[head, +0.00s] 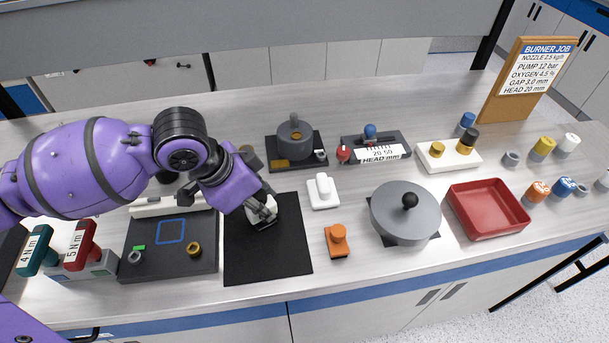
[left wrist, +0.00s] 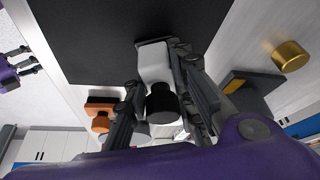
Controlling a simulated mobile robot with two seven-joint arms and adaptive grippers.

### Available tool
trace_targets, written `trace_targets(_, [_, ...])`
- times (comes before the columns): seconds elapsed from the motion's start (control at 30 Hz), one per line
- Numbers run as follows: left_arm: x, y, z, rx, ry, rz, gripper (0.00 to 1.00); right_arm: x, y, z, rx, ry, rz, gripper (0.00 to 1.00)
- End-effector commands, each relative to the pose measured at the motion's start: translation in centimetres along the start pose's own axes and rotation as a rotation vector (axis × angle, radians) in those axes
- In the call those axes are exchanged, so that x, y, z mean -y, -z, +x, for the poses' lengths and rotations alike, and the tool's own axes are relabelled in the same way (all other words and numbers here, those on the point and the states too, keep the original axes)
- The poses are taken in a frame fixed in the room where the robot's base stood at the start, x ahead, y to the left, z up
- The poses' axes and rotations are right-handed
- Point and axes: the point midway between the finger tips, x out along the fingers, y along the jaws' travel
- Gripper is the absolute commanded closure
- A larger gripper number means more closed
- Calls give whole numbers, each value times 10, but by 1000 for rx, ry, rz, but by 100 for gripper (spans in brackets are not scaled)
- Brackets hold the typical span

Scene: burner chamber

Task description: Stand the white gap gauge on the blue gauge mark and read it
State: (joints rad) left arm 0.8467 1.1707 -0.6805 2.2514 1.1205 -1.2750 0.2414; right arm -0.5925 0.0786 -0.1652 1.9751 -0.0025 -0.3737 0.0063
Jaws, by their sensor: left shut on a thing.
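My left gripper (head: 262,214) is shut on a white piece (left wrist: 154,62) with a black round end, over the black mat (head: 262,265). I cannot tell whether the piece touches the mat. A second white block (head: 322,191) with a white knob stands right of the mat, and I cannot tell which white piece is the gap gauge. The blue gauge mark (head: 170,231) is a square outline on a dark plate (head: 180,262) left of the mat, with nothing on it. At the left edge of the wrist view are dark fingers of what looks like my right gripper (left wrist: 22,61), small and unclear.
An orange knobbed block (head: 337,243), a round grey lid (head: 405,218) and a red tray (head: 488,209) stand to the right. Two torque tools, green (head: 36,250) and red (head: 81,246), stand at the left. A dark stand (head: 296,140) and head scale (head: 380,153) are behind.

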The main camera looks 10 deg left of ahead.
Motion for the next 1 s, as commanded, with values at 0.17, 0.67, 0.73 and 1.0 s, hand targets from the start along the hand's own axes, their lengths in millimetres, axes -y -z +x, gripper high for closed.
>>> trace_targets(0.17, [0, 0, -2, 0, 2, 0, 100, -2, 21, 4, -42, -4, 3, 60])
trace_targets(0.67, [0, -1, 1, 1, 2, -1, 58, -1, 9, 1, -16, 1, -3, 60])
trace_targets(0.73, [0, -1, 1, 1, 2, -1, 58, -1, 9, 1, -15, 2, -4, 60])
trace_targets(1.0, [2, 1, -22, -1, 7, 0, 58, -1, 14, 0, -23, 2, -6, 60])
